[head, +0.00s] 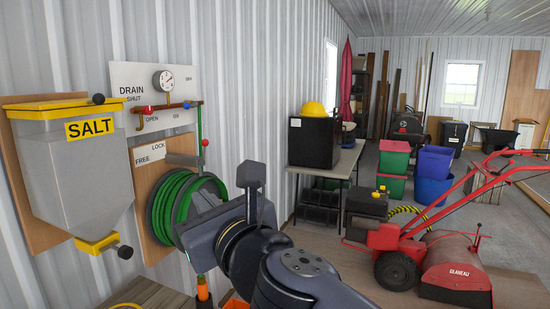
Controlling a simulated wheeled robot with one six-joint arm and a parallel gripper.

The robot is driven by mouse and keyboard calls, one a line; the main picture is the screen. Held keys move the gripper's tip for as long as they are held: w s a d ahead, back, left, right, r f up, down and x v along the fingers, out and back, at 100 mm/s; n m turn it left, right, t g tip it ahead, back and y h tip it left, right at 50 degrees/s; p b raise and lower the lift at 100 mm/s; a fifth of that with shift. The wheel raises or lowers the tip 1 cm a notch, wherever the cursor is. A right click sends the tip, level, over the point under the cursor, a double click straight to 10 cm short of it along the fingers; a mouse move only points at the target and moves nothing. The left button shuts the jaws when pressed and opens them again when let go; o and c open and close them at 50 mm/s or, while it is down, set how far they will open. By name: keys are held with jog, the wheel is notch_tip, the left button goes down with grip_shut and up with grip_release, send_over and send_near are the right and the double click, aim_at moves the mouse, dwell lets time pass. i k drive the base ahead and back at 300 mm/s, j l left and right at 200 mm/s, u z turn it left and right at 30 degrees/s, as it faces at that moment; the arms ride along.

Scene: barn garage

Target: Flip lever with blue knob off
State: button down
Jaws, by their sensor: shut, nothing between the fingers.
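The blue knob (186,106) sits at the right end of the red-brown pipe on the white wall panel (135,78), beneath the round gauge. Its lever arm is too small to make out clearly. A short label, hard to read, is just below it. My gripper (206,199) is in front of the green hose reel, below the blue knob and clear of it. It is shut and empty, mostly seen from behind, with its fingertips partly hidden by its own body.
A red knob (147,109) is left of the blue one, by the OPEN label. Another red-knobbed lever (205,143) is above the hose reel (175,205), near a LOCK/FREE label. The salt hopper (75,165) juts out at left. A red tiller (440,255) stands at right.

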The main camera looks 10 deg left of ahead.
aim_at(187, 105)
jog(key=i+l+z, duration=0.1)
jog(key=i+l, duration=0.15)
jog(key=i, duration=0.3)
jog(key=i+l+z, duration=0.15)
jog(key=i, duration=0.4)
jog(key=i+l+z, duration=0.1)
jog(key=i, duration=0.45)
jog(key=i+j+u, duration=0.15)
jog(key=i+u, duration=0.6)
jog(key=u, duration=0.15)
jog(key=i+l+u, duration=0.15)
jog(key=i+u, duration=0.3)
jog(key=i+j, duration=0.2)
jog(key=i+j+u, duration=0.1)
jog(key=i, duration=0.35)
jog(key=j, duration=0.1)
